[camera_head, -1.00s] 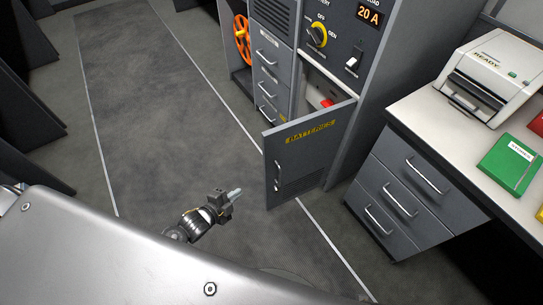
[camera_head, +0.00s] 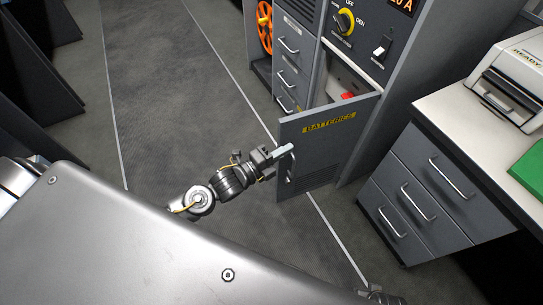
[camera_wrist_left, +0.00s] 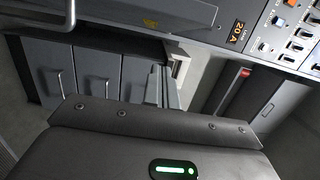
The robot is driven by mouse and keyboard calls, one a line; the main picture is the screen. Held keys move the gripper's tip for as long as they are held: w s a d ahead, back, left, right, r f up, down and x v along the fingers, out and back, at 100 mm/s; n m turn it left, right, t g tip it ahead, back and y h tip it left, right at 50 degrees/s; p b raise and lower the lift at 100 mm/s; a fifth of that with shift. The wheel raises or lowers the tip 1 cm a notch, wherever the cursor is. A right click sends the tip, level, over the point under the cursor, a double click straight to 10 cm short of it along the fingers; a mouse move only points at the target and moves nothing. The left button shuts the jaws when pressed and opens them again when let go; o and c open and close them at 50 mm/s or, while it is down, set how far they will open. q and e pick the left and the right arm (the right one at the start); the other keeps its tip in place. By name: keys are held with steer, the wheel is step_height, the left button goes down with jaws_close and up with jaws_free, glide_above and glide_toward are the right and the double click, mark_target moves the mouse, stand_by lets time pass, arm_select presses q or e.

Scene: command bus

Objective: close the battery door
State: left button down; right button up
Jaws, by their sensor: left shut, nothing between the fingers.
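The grey battery door (camera_head: 345,150), marked BATTERIES, stands swung out from its cabinet in the head view. Its vertical handle (camera_head: 290,168) is near its free edge. The compartment behind it is partly visible, with a red item (camera_head: 347,96) inside. My left gripper (camera_head: 284,151) is shut and empty, its fingertips at the door's free edge, beside the upper end of the handle. I cannot tell whether they touch. In the left wrist view, the door (camera_wrist_left: 180,12) is at the top and my gripper's fingers (camera_wrist_left: 163,86) point away from me.
A desk with drawers (camera_head: 415,190) stands to the right, holding a white machine (camera_head: 510,80) and a green box (camera_head: 528,168). The floor left of the door is clear.

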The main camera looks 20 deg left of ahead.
mark_target(286, 136)
arm_select(q)
steer(key=shift+w+a, duration=0.2)
steer(key=shift+w, duration=0.7)
steer(key=shift+w+a, duration=0.15)
steer(key=shift+w, duration=0.8)
steer(key=shift+w+a, duration=0.2)
steer(key=shift+w, duration=0.7)
steer(key=shift+a, duration=0.15)
